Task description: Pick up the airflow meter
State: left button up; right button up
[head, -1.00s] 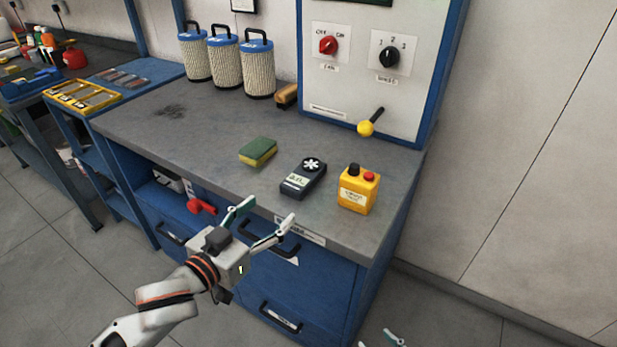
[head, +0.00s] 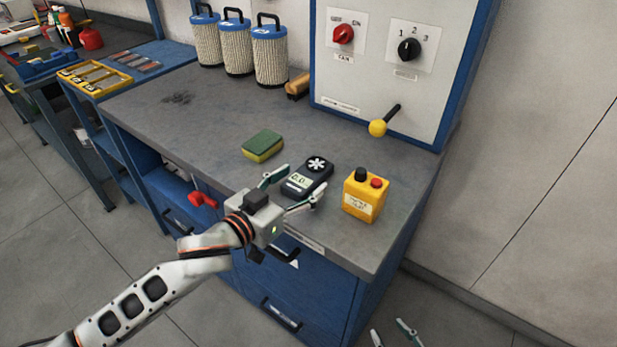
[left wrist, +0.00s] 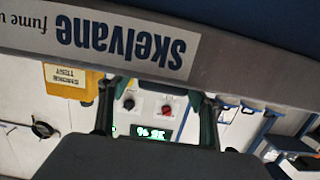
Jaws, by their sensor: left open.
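The airflow meter (head: 312,168), a dark handheld device with a white fan symbol and a pale display, lies on the grey bench near its front edge. My left gripper (head: 294,189) is open and empty at the front of the meter, its fingertips overlapping the meter's near end in the head view. I cannot tell whether they touch it. The left wrist view shows the open fingers (left wrist: 157,105) facing the bench edge and the wall panel; I cannot make out the meter there. My right gripper (head: 392,334) shows only its separated fingertips at the bottom edge.
A green and yellow sponge (head: 262,146) lies left of the meter, and a yellow button box (head: 365,197) stands to its right.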

aim_at(307, 175)
pick_arm(q)
jog(key=shift+x, duration=1.9)
jog(key=shift+w+a+r, duration=0.1)
jog(key=c, duration=1.3)
jog(key=shift+c, duration=0.2)
jog(key=shift+r, duration=0.15)
